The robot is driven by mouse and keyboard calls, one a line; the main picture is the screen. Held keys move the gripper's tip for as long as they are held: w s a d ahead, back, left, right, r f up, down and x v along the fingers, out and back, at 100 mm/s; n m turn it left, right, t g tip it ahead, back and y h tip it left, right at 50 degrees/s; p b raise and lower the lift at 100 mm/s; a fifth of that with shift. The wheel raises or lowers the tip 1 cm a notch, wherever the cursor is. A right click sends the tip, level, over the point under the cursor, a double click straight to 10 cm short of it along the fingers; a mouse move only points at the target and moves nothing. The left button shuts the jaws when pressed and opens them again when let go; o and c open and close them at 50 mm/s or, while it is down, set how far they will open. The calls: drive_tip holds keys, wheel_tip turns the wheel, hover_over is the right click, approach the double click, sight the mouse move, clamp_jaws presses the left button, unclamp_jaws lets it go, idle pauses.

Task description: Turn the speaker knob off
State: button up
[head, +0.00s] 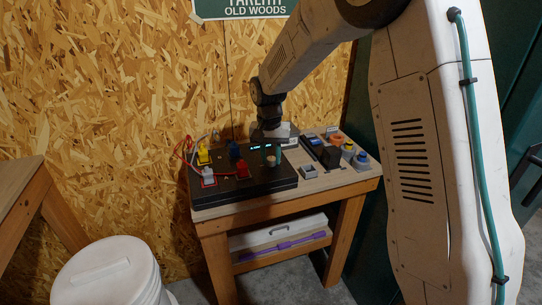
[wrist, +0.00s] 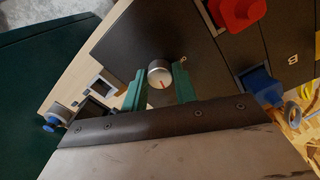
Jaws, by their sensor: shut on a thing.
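The speaker knob (wrist: 160,74) is a silver round knob with a red-orange mark on its face, on a dark panel in the wrist view. In the head view the knob (head: 271,160) shows small on the black box (head: 230,188) on the bench. My gripper (wrist: 159,69) has its two green fingers on either side of the knob and is shut on it. In the head view my gripper (head: 271,153) reaches down onto the box from above. The mark points toward the lower part of the wrist picture. No label by the knob is readable.
On the box are a yellow switch (head: 203,157), a red switch (head: 242,170) and a blue one (head: 234,150), with red cables at left. More devices, including a blue button (head: 361,159), stand at right on the bench (head: 312,185). A white bucket (head: 110,275) stands front left.

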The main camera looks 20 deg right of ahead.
drive_tip(key=n, duration=0.4)
drive_tip(key=shift+n, duration=0.3)
drive_tip(key=n, duration=0.4)
drive_tip(key=shift+n, duration=0.3)
drive_tip(key=n, duration=0.4)
drive_tip(key=shift+d, duration=0.1)
drive_tip(key=shift+n+t, duration=0.3)
drive_tip(key=shift+n, duration=2)
drive_tip(key=o, duration=1)
drive_tip(key=shift+d, duration=0.1)
